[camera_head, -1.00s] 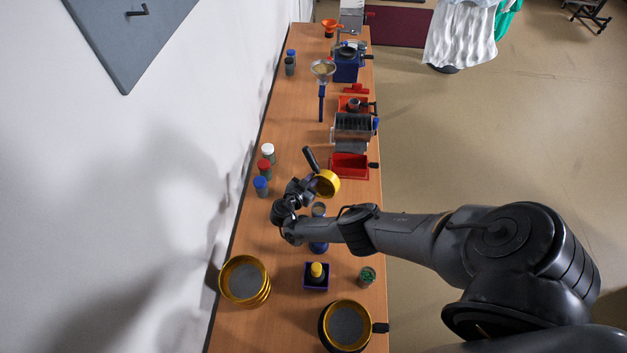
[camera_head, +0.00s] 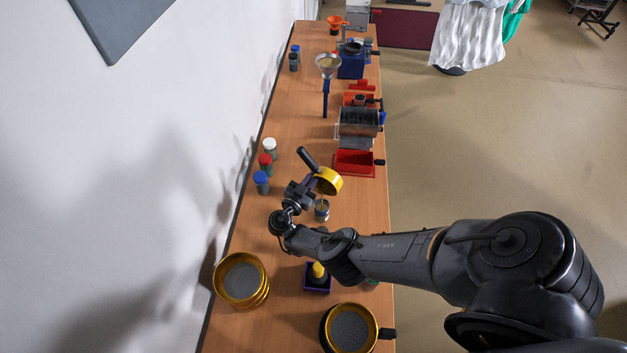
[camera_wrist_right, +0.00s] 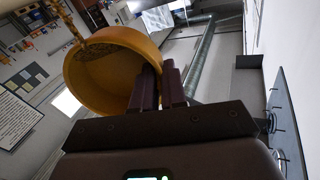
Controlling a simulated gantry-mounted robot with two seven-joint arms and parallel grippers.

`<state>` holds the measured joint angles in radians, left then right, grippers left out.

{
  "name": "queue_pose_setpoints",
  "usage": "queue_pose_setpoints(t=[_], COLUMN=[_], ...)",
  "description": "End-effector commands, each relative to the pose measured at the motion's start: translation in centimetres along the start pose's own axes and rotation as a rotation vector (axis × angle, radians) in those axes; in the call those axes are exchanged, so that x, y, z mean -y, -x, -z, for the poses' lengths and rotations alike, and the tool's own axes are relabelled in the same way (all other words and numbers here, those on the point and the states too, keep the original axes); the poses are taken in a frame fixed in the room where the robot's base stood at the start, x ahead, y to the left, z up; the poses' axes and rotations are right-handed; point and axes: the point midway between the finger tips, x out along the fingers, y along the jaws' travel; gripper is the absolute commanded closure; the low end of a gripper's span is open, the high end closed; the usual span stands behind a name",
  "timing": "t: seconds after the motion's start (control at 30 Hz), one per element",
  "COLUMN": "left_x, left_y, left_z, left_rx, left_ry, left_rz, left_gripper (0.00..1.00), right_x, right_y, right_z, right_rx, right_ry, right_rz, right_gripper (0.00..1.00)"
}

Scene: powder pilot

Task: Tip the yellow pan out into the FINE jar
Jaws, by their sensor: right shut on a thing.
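The yellow pan (camera_head: 331,180) is tilted on its side above the table in the head view. My right gripper (camera_head: 313,187) is shut on it. In the right wrist view the pan (camera_wrist_right: 112,72) shows its round inside, with the gripper fingers (camera_wrist_right: 160,88) at its edge. I cannot read that jar's label. My left gripper is not in view.
Jars with white (camera_head: 270,143), red (camera_head: 265,158) and blue (camera_head: 261,177) lids stand along the wall side. A red tray (camera_head: 355,171) lies beyond the pan. Brass sieves (camera_head: 241,280) and (camera_head: 349,329), plus a purple box (camera_head: 317,289), stand nearer.

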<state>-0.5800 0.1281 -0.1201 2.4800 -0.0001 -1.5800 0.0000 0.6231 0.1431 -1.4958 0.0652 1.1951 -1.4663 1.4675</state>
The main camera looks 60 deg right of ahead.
Motion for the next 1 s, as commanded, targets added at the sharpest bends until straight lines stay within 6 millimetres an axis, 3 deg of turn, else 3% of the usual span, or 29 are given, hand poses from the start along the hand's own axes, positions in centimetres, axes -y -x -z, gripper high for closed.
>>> queue_pose_setpoints(t=[0.47,1.0], left_x=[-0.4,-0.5], left_y=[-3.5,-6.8], left_z=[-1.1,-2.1], left_rx=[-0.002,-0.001], left_ry=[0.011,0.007], left_rz=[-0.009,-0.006], left_gripper=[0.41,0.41], right_x=[0.0,-0.1], right_y=[0.8,2.6], right_z=[-0.4,-0.9], right_rx=[-0.139,-0.427], right_ry=[-0.006,-0.007], right_rz=[0.023,0.067], right_gripper=[1.00,1.00])
